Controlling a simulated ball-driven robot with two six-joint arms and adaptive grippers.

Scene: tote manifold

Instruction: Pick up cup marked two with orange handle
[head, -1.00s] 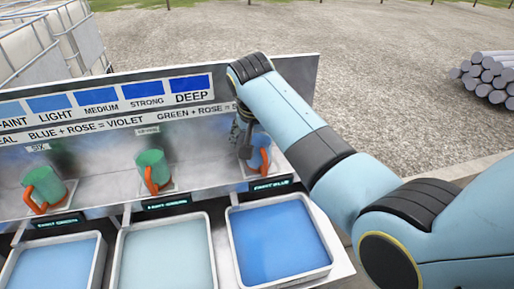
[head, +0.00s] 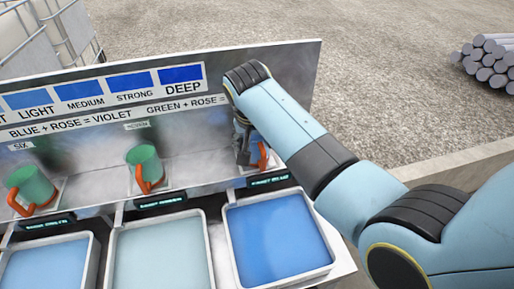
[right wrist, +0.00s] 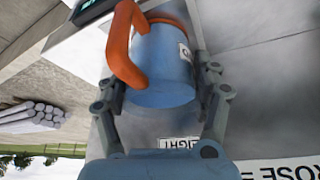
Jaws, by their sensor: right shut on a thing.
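A blue cup (right wrist: 163,70) with an orange handle (right wrist: 122,45) fills the middle of the right wrist view. A white label on its side is only partly visible, and I cannot read its mark. My right gripper (right wrist: 160,95) is shut on this cup, a finger on each side. In the head view my right gripper (head: 242,145) hides most of the cup, and the orange handle (head: 262,155) shows beside it. The cup is at the right end of the shelf; I cannot tell whether it is lifted. My left gripper is not in view.
Two green cups with orange handles, one at left (head: 32,188) and one in the middle (head: 145,167), stand on the shelf. Below are trays of blue (head: 227,245), pale (head: 113,260) and light blue liquid. A sign panel (head: 308,75) rises behind. A shelf label reads SIX (head: 21,146).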

